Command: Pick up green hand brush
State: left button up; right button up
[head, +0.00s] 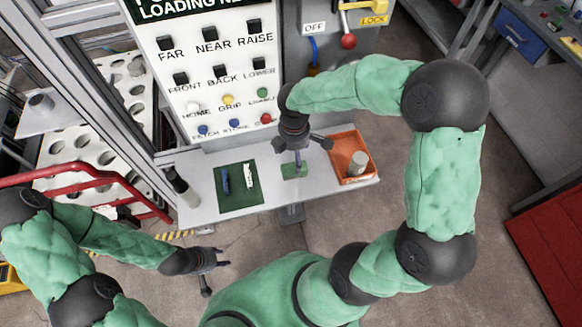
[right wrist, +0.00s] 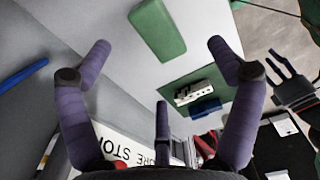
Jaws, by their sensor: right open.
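The green hand brush (head: 294,171) lies on the grey shelf (head: 198,205), between a dark green mat and an orange tray. In the right wrist view it shows as a plain green block (right wrist: 158,30) beyond the fingertips. My right gripper (head: 298,158) is over the brush in the head view and partly covers it. Its purple fingers (right wrist: 160,48) are spread with nothing between them. I cannot tell the exact gap to the brush. My left gripper (head: 226,257) is low in front of the shelf, its fingers apart and empty.
The dark green mat (head: 232,204) holds a blue item (head: 225,181) and a white item (head: 249,176). The orange tray (head: 338,144) holds a pale cylinder (head: 358,163). A white button panel (head: 215,104) stands behind the shelf. A red rail (head: 90,170) is at left.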

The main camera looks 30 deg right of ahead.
aim_at(294, 167)
notch_tip(294, 167, down, 4)
jog(key=shift+w+d+r+b, duration=0.1)
jog(key=shift+b, duration=0.3)
jog(key=shift+w+d+f+b, duration=0.15)
jog(key=shift+f+b, duration=0.15)
jog(key=shift+f, duration=0.55)
jog(key=shift+d+f+b, duration=0.2)
jog(key=shift+f+b, duration=0.15)
jog(key=shift+f, duration=0.55)
jog(key=shift+w+d+f+b, duration=0.15)
jog(key=shift+f+b, duration=0.15)
jog(key=shift+f, duration=0.55)
jog(key=shift+s, duration=0.1)
jog(key=c, duration=1.3)
